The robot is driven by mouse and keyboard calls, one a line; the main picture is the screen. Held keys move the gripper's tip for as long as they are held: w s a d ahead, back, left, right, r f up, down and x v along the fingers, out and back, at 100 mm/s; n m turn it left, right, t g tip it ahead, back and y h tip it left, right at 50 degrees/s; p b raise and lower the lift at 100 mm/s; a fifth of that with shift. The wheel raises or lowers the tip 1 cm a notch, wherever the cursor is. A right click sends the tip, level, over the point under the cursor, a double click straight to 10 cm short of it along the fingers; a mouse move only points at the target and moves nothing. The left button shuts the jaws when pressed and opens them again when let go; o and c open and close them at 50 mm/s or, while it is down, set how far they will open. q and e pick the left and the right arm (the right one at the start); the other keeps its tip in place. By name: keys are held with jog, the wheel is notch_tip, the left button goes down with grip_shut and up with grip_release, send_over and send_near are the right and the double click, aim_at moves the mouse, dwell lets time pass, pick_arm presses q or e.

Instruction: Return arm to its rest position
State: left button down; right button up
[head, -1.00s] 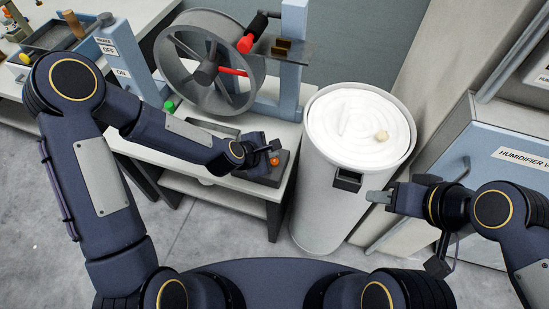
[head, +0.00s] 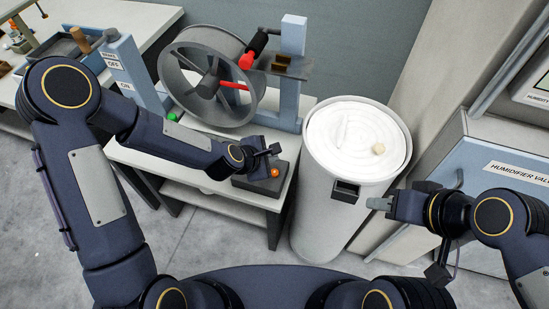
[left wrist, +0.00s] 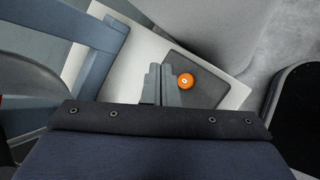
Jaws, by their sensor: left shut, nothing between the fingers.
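My left arm reaches in from the left of the head view, and its gripper (head: 270,151) is over the right end of the work table (head: 222,189). The left gripper is shut with nothing in it. In the left wrist view its fingertips (left wrist: 161,70) lie close together beside an orange button (left wrist: 186,80) on a dark box (left wrist: 208,86). In the head view the orange button (head: 275,172) is just below the gripper, apart from it as far as I can tell. My right gripper (head: 376,203) points left in front of the white can; its fingers look together, but their gap is unclear.
A grey wheel (head: 208,85) with a red handle stands on the table beside blue posts. A tall can (head: 330,215) with coiled white sliver stands right of the table. A blue humidifier cabinet (head: 480,160) is at right. Grey floor (head: 190,235) shows below.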

pick_arm(q)
jog(key=s+a+r+m+y, duration=0.1)
jog(key=s+a+r+m, duration=0.2)
jog(key=a+r+m, duration=0.3)
jog(key=s+a+r+m, duration=0.35)
jog(key=a+r, duration=0.25)
jog(key=r, duration=0.2)
jog(key=s+a+r+m, duration=0.2)
jog(key=s+a+m, duration=0.1)
jog(key=s, duration=0.5)
jog(key=s+a+r+m+g+y, duration=0.1)
jog(key=s+a+m, duration=0.3)
jog(key=s, duration=0.4)
jog(key=shift+s+a+r, duration=0.3)
jog(key=shift+a+r, duration=0.05)
jog(key=shift+r, duration=0.15)
jog(key=shift+m, duration=0.25)
